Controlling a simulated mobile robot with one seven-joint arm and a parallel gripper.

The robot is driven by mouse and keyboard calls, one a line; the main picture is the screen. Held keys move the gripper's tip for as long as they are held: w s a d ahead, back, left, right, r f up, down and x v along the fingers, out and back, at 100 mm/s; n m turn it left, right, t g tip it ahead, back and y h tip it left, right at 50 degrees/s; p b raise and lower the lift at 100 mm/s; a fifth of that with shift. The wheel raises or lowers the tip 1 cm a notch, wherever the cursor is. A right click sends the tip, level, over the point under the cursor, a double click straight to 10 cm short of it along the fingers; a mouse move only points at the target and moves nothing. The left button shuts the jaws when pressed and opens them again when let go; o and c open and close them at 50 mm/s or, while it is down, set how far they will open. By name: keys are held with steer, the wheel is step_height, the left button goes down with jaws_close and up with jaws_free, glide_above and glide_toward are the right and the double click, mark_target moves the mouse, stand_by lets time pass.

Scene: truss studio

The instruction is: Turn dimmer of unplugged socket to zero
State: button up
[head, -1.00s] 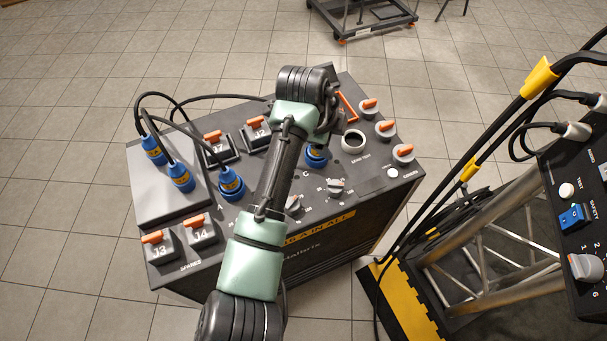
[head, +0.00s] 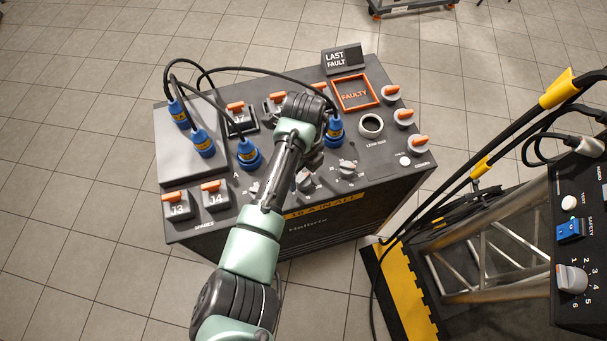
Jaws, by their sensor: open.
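A dark control box (head: 400,190) stands on the floor with its top panel facing up. Three dimmer knobs sit along its front: left (head: 255,187), middle (head: 304,180) and right (head: 347,168). Their pointer settings are too small to read. Blue plugs stand in the left socket (head: 248,155) and the right socket (head: 335,130). The area between them, behind the middle knob, is hidden by my arm. My gripper (head: 311,158) shows only as a dark part beside my wrist, above the panel near the middle knob. It holds nothing that I can see; its fingertips are mostly hidden.
Two more blue plugs (head: 178,112) (head: 203,143) stand on the raised left slab, with black cables arching over. Orange switches (head: 178,205) and knobs (head: 404,117) flank the panel. A "FAULTY" frame (head: 355,93) is at the back. Truss and another panel (head: 575,250) stand right.

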steer(key=shift+f, duration=1.3)
jaws_close()
